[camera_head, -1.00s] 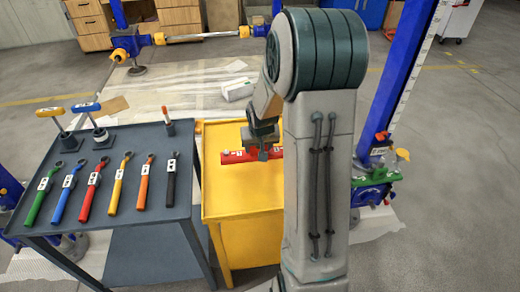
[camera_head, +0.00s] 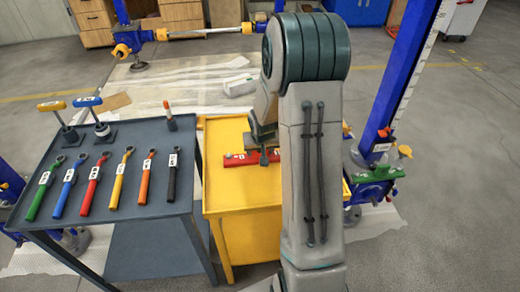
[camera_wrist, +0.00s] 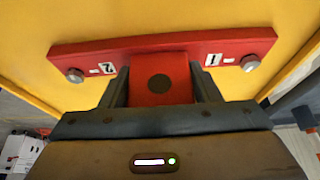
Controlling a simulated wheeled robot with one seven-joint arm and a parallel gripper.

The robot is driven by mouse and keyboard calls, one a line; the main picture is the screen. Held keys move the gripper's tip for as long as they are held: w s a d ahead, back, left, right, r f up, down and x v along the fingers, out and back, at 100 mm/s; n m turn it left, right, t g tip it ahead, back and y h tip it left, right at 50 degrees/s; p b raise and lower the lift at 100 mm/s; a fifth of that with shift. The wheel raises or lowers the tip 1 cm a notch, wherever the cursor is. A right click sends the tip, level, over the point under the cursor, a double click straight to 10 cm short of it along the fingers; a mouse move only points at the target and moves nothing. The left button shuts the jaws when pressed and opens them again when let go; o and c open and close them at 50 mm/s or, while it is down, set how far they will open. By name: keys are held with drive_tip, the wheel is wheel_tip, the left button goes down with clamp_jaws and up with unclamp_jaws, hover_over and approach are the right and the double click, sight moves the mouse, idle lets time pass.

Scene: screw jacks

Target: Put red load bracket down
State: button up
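The red load bracket (camera_head: 238,160) is a long red bar at the yellow table (camera_head: 225,196). In the wrist view the bracket (camera_wrist: 240,42) shows a bolt near each end, labels "2" and "1", and a middle block with a dark round spot. My gripper (camera_wrist: 159,88) has a finger on each side of that middle block and appears shut on it. In the head view my gripper (camera_head: 263,155) is over the bracket, and my arm hides the bracket's right end. I cannot tell whether the bracket touches the tabletop.
A grey table (camera_head: 140,140) with several coloured wrenches stands on the left, close beside the yellow table. A blue jack post (camera_head: 405,75) with a green bar (camera_head: 378,174) stands on the right. The yellow tabletop in front of the bracket is clear.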

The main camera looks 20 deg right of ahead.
drive_tip(key=o, duration=0.3)
drive_tip(key=shift+s+r, duration=0.1)
drive_tip(key=shift+r, duration=0.45)
drive_tip(key=p+v, duration=0.2)
drive_tip(key=v, duration=0.9)
drive_tip(key=s+a+r+n, duration=0.1)
drive_tip(key=s+a+r, duration=0.1)
drive_tip(key=s+a, duration=0.2)
drive_tip(key=s+a+r+n+g+y, duration=0.1)
drive_tip(key=s+a+r, duration=0.2)
drive_tip(key=s, duration=0.6)
drive_tip(key=s+a+r+n+g, duration=0.1)
drive_tip(key=s+a+r, duration=0.2)
drive_tip(key=s+a, duration=0.2)
drive_tip(key=s, duration=0.2)
drive_tip(key=shift+s, duration=0.3)
drive_tip(key=shift+a+r, duration=0.15)
wheel_tip(320, 180, up, 7)
drive_tip(key=p, duration=0.6)
drive_tip(key=shift+f+t, duration=0.2)
drive_tip(key=shift+t, duration=0.1)
